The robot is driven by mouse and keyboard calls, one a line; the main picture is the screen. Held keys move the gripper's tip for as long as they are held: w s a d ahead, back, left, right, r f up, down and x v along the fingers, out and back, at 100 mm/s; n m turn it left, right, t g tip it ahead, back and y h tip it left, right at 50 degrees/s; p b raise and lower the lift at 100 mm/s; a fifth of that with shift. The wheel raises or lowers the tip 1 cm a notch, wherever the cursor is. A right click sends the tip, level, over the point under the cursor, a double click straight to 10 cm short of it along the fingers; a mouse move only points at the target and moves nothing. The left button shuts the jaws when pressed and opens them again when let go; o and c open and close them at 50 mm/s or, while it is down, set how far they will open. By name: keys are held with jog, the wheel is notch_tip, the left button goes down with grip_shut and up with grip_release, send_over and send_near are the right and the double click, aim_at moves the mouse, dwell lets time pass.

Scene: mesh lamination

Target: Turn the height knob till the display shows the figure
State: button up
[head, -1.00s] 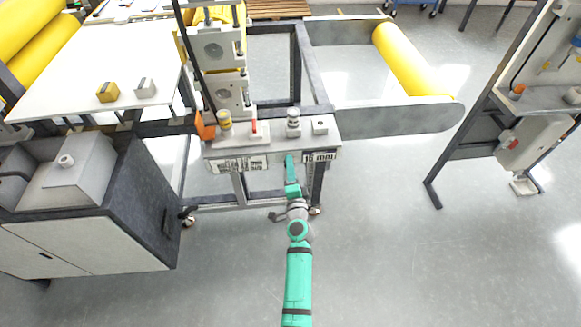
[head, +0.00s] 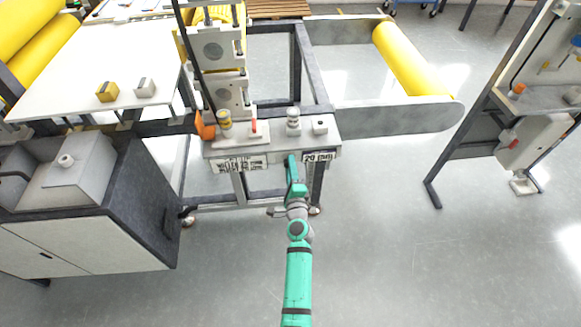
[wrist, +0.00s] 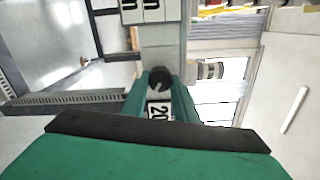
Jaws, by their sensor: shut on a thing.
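The dark round height knob (wrist: 160,82) sits between the two green fingers of my gripper (wrist: 160,86) in the wrist view, with a pale pointer mark on its face. The gripper is shut on it. In the head view my gripper (head: 290,164) reaches the front face of the machine's control shelf and hides the knob. The display (head: 318,157) just right of the gripper appears to read 20 mm. In the wrist view the display (wrist: 158,111) shows a 20, partly covered by the gripper.
On the shelf above stand a grey cylindrical fitting (head: 293,122), a small box (head: 319,124), a red lever (head: 253,127) and a yellow-banded fitting (head: 224,121). A printed label (head: 238,163) is on the front left. A grey cabinet (head: 140,205) stands left; open floor lies right.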

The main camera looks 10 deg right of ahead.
jog(key=shift+r, duration=0.1)
jog(key=o, duration=1.1)
jog(key=shift+c, duration=0.2)
jog(key=s, duration=1)
jog(key=shift+s, duration=0.4)
